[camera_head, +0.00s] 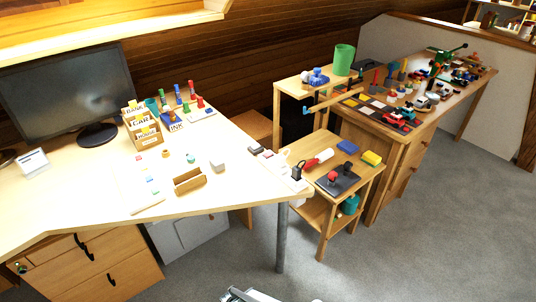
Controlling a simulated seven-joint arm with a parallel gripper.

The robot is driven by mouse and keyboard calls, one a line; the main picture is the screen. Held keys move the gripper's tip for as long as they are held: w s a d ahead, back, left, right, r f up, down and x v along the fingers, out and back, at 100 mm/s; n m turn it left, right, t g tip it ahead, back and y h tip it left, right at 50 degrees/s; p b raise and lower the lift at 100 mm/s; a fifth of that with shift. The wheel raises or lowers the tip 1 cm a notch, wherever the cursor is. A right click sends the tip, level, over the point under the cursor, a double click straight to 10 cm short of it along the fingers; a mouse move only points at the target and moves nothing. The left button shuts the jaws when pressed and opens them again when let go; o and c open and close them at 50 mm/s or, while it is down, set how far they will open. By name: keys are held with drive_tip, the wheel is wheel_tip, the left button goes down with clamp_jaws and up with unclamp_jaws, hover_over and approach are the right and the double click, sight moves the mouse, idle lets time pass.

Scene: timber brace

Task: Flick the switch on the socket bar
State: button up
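A white socket bar (289,180) lies along the right edge of the desk, slanting from upper left to lower right. Small plugs sit on it, among them a dark one (298,169) near its lower right end. The switch is too small to make out. A pale grey-white piece of my own arm shows at the bottom edge of the picture, well below the desk and apart from the bar. My gripper's fingers are not visible.
The desk (95,195) carries a monitor (62,92), a card box (142,128), a wooden holder (189,181) and small blocks. A side table (340,205) with a red-knobbed dark plate (337,180) stands close right of the bar.

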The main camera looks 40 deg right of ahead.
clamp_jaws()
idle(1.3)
